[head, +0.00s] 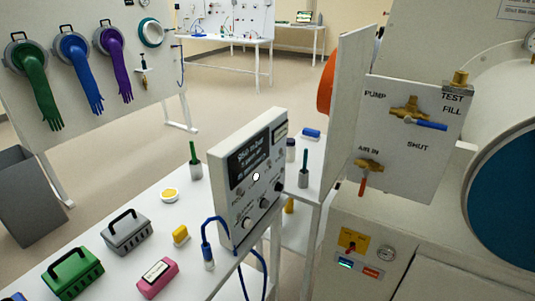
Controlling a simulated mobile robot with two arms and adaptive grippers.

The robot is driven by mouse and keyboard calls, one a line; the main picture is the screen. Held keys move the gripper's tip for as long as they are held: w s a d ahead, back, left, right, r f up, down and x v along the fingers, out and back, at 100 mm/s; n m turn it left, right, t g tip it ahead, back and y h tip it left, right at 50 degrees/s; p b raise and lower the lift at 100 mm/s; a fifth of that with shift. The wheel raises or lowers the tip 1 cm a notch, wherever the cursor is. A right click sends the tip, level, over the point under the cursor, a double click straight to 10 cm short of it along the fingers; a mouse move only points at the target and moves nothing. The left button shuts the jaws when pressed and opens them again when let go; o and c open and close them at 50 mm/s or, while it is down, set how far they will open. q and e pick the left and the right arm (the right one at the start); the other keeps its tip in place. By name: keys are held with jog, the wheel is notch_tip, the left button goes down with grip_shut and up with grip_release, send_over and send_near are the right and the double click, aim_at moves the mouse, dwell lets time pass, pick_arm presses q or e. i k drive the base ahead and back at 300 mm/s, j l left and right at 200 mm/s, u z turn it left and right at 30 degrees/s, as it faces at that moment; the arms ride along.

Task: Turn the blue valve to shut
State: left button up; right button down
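The blue valve has a brass body (407,107) and a blue lever handle (425,124). It sits on the upper part of a light grey panel (400,185) at the right in the head view. The blue handle points right and slightly down, nearly level. The word PUMP is at its upper left, TEST and FILL are at its upper right, and SHUT is below it. A second brass valve (369,164) with a red handle hanging down sits lower left, by the words AIR IN. Neither of my grippers is in view.
A white instrument box (248,178) with a dark display stands left of the valve panel on a white bench (115,204). The bench holds green, grey and pink cases. A round blue window (505,205) is at the far right.

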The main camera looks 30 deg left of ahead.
aim_at(407, 119)
jog(key=l+u, duration=0.25)
jog(key=u, duration=0.15)
jog(key=l+u, duration=0.5)
jog(key=u, duration=0.25)
jog(key=k+l+u, duration=0.15)
jog(key=u, duration=0.2)
